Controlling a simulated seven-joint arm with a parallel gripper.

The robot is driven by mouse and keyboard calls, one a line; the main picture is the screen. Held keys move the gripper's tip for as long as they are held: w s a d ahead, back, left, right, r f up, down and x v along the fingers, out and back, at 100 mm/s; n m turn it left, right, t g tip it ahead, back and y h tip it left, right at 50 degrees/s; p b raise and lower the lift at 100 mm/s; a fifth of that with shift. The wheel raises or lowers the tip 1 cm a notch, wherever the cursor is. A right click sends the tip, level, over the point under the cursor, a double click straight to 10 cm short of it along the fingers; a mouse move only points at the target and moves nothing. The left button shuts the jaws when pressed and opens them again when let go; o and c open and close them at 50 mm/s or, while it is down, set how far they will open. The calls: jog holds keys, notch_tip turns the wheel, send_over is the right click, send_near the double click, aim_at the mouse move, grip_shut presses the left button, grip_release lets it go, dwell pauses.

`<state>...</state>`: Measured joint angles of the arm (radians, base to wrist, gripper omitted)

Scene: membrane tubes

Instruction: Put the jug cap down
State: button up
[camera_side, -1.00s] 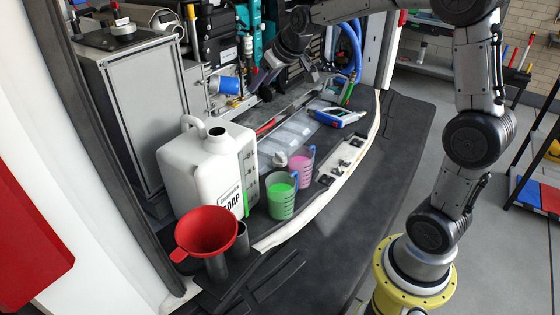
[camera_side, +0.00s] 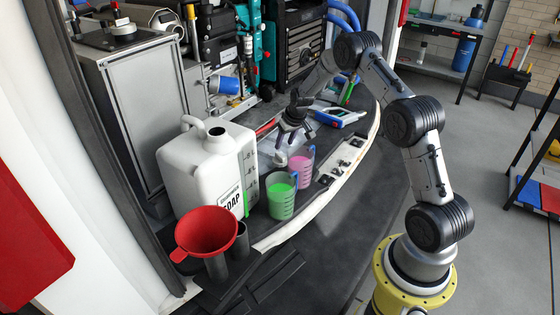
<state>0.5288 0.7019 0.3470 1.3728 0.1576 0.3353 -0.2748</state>
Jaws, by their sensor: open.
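The white soap jug (camera_side: 195,175) stands at the left of the bench with its round neck open and dark, no cap on it. A small white piece that looks like the jug cap (camera_side: 280,158) lies on the bench just behind the cups. My gripper (camera_side: 291,138) is open and points down, a little above and behind this white piece. I see nothing between its fingers, but they are small and dark here, and I cannot tell whether they touch the cap.
A cup of green liquid (camera_side: 281,198) and a cup of pink liquid (camera_side: 300,165) stand in front of the cap. A red funnel (camera_side: 206,232) sits at the front left. A blue and white tool (camera_side: 340,117) lies to the right of my gripper.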

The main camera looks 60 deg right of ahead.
aim_at(280, 155)
jog(key=shift+x, duration=3.8)
jog(key=shift+s+a, duration=0.1)
jog(key=shift+c, duration=0.3)
grip_shut()
